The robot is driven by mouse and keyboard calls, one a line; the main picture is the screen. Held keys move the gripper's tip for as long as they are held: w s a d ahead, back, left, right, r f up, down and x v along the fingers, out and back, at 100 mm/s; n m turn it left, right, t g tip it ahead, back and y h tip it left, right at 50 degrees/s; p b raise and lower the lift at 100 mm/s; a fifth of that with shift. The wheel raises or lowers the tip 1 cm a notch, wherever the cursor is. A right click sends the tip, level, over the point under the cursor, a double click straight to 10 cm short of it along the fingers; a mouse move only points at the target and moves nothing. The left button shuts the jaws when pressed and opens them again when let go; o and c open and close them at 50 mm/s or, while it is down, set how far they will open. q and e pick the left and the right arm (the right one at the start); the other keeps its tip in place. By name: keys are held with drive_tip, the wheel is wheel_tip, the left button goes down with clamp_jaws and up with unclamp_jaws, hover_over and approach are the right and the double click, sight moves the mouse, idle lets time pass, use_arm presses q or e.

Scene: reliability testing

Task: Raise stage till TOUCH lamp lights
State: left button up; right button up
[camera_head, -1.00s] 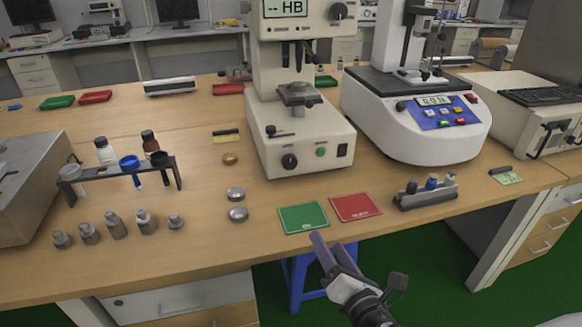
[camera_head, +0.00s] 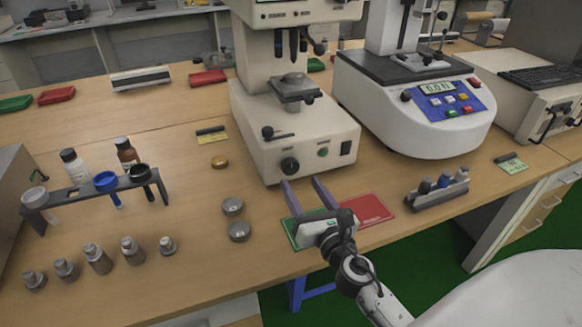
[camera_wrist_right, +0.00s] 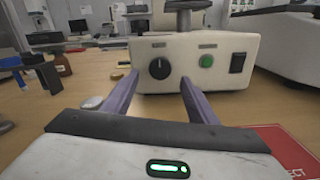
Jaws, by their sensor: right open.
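The hardness tester (camera_head: 302,130) stands at the middle of the bench, with its stage (camera_head: 295,88) under the hanging indenter parts. The knob shows in the right wrist view (camera_wrist_right: 160,68) between the fingers. My right gripper (camera_head: 303,182) is open and empty, just in front of the base, pointing at the knob and apart from it. A TOUCH lamp cannot be made out. My left gripper is not in view.
A green mat (camera_head: 293,238) and a red mat (camera_head: 366,209) lie under and beside my right gripper. Small metal discs (camera_head: 238,231) lie to the left, by several weights (camera_head: 97,258) and a bottle rack (camera_head: 75,193). A white force gauge (camera_head: 420,120) stands right.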

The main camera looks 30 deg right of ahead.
sight(292, 170)
drive_tip(key=x, duration=0.6)
drive_tip(key=shift+w, duration=0.2)
drive_tip(key=shift+c, duration=0.4)
drive_tip(key=c, duration=1)
